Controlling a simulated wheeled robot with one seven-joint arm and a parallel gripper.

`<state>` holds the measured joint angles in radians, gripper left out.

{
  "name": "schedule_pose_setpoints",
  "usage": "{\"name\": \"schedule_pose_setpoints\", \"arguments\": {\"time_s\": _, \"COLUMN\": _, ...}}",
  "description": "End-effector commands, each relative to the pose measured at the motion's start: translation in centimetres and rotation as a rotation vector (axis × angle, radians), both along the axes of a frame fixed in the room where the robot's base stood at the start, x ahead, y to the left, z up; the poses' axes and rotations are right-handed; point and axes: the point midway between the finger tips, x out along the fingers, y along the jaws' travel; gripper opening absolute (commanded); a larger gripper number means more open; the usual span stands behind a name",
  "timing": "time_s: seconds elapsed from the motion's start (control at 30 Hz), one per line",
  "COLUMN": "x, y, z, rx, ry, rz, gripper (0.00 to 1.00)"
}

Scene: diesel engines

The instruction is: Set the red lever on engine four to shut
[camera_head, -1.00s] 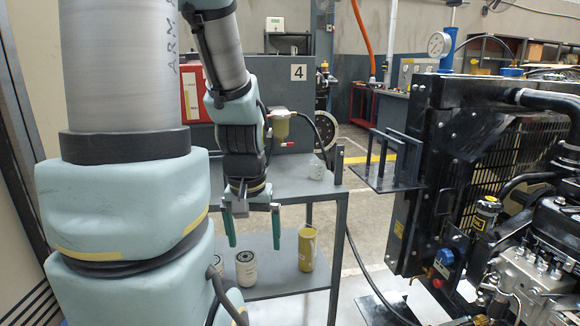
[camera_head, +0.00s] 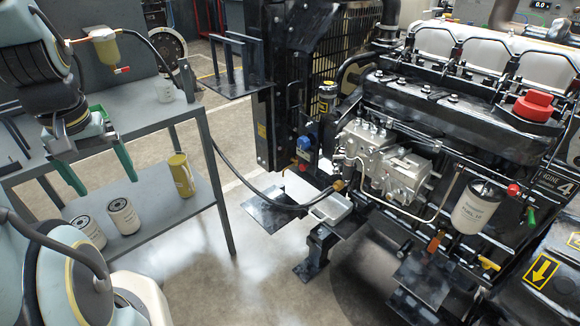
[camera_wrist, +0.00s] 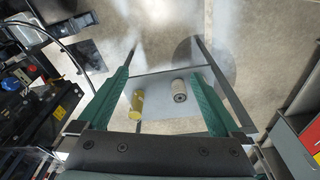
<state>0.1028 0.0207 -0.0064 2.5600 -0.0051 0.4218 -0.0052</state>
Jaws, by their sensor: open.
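Engine four (camera_head: 440,118), marked by an "ENGINE 4" plate (camera_head: 552,182), fills the right of the head view. A small red ball knob (camera_head: 513,189) shows on its near side, just right of a white filter (camera_head: 478,208). It looks like the red lever's end, but its arm and setting are too small to tell. A small green piece (camera_head: 530,216) sits below it. My gripper (camera_head: 98,170) is open and empty, its green fingers pointing down by the grey bench at the left, far from the knob. In the wrist view its fingers (camera_wrist: 160,74) spread above the bench.
A black hose (camera_head: 245,185) runs to the engine. Floor (camera_head: 250,250) between bench and engine is mostly clear.

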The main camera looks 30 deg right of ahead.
Motion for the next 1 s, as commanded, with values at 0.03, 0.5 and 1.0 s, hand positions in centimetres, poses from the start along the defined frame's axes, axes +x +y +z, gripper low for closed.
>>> {"name": "schedule_pose_setpoints", "arguments": {"time_s": 0.03, "x": 0.0, "y": 0.0, "z": 0.0, "rx": 0.000, "ry": 0.000, "rz": 0.000, "gripper": 1.00}}
{"name": "schedule_pose_setpoints", "arguments": {"time_s": 0.5, "x": 2.6, "y": -5.6, "z": -7.9, "rx": -0.181, "ry": 0.073, "rz": 0.406, "gripper": 0.56}}
{"name": "schedule_pose_setpoints", "arguments": {"time_s": 1.0, "x": 8.9, "y": -22.6, "z": -21.1, "rx": -0.600, "ry": 0.506, "rz": 1.408, "gripper": 0.47}}
